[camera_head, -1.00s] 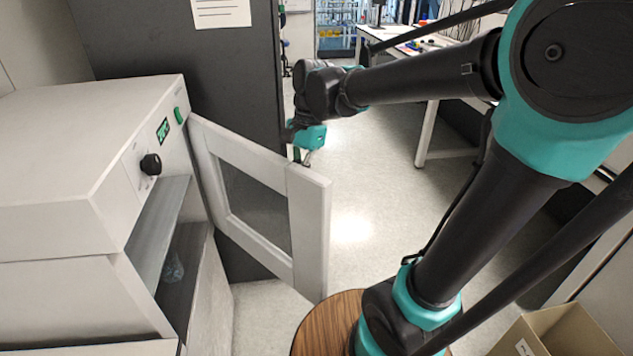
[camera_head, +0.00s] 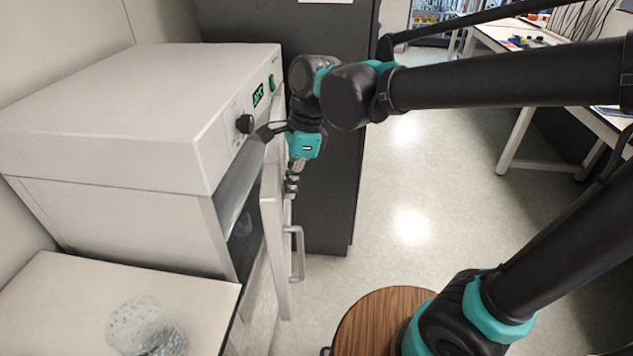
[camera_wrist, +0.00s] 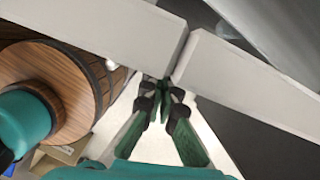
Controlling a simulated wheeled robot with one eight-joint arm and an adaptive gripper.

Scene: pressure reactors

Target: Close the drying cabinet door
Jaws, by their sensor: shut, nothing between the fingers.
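The drying cabinet (camera_head: 205,130) is a white box unit on the left in the head view, with a green display and a black knob. Its white door (camera_head: 274,220) is seen nearly edge-on and stands partly open, with a gap into the interior. A silver handle (camera_head: 298,253) is on the door's outer face. My gripper (camera_head: 291,188) is shut and empty at the upper part of the door's outer side. In the wrist view my gripper (camera_wrist: 162,90) has its fingertips by the white door frame (camera_wrist: 245,80). Whether they touch it cannot be told.
A white surface (camera_head: 75,285) with a clear container (camera_head: 147,325) is at the lower left. A tall dark cabinet (camera_head: 330,190) stands behind the door. A round wooden top (camera_head: 375,325) is at the bottom. Open floor (camera_head: 415,200) lies to the right.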

